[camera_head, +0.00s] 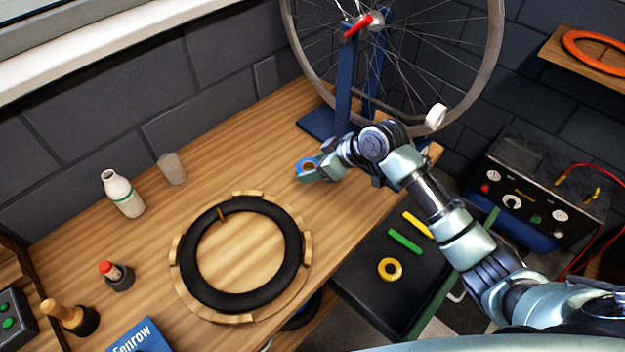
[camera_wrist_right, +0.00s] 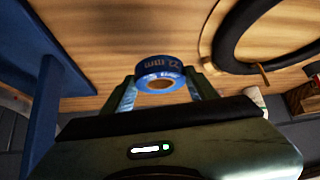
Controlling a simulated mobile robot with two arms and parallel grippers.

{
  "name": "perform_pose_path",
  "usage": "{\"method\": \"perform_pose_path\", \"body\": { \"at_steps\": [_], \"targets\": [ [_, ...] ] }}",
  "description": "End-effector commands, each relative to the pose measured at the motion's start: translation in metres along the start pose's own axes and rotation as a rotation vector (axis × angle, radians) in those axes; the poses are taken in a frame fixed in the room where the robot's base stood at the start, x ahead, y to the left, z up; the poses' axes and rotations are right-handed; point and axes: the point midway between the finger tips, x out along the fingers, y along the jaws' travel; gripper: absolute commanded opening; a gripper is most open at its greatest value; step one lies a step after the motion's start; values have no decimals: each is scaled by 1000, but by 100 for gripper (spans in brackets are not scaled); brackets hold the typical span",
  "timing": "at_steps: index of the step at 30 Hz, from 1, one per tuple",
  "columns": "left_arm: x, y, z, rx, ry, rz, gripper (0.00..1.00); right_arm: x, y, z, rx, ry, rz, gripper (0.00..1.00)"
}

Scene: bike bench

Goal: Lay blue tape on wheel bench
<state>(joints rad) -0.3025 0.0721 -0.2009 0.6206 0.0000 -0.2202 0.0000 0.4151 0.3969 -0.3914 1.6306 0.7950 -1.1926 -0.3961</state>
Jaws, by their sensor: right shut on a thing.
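The blue tape (camera_head: 306,167) is a small roll with a tan core. My right gripper (camera_head: 311,170) is shut on it over the wooden wheel bench (camera_head: 130,255), near the blue wheel stand. In the right wrist view the tape (camera_wrist_right: 160,72) sits between the two fingertips (camera_wrist_right: 160,80), with bare wood behind it. I cannot tell how high the tape is above the wood. My left gripper is not in view.
A black tire on a round wooden holder (camera_head: 178,290) lies left of the gripper. The blue stand (camera_head: 343,95) holds a wheel (camera_head: 489,60). A white bottle (camera_head: 123,196), a cup (camera_head: 171,168) and a red-capped bottle (camera_head: 118,276) stand further left. A dark tray (camera_head: 370,285) holds yellow tape (camera_head: 390,269).

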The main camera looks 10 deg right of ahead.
Motion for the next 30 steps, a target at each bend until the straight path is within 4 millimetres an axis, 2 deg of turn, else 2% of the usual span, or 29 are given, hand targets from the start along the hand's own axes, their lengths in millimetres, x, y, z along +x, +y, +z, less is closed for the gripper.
{"method": "perform_pose_path", "body": {
  "at_steps": [15, 27, 28, 30],
  "targets": [
    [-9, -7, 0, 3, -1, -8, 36, 47, 0, 41, 2, 0, 0, 18],
    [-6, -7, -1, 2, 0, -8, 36, 52, 0, 46, -1, 1, 2, 18],
    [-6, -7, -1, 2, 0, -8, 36, 53, 0, 46, -1, 1, 2, 61],
    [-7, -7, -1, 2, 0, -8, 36, 52, 0, 46, -1, 1, 1, 80]
  ]
}}
